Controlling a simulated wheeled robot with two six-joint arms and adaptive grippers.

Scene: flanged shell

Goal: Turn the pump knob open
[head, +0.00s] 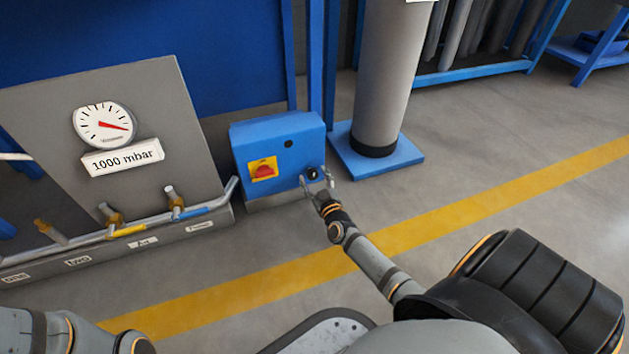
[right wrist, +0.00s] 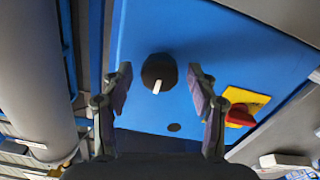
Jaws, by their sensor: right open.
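The pump knob (head: 313,173) is a small round black knob on the front of the blue pump box (head: 258,142), at its lower right. In the right wrist view the knob (right wrist: 159,70) shows a white pointer mark toward the picture's bottom. My right gripper (head: 318,181) is open right in front of the knob. In the right wrist view its fingers (right wrist: 160,76) stand to either side of the knob, with a gap on both sides. Whether the fingertips reach past the knob's face I cannot tell. My left gripper is out of view; only part of that arm shows at lower left.
A red switch on a yellow plate (head: 263,169) sits left of the knob. A grey panel with a gauge (head: 104,124), a "1000 mbar" label and pipes stands at left. A grey column (head: 388,75) on a blue base stands right of the box. The floor at right is clear.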

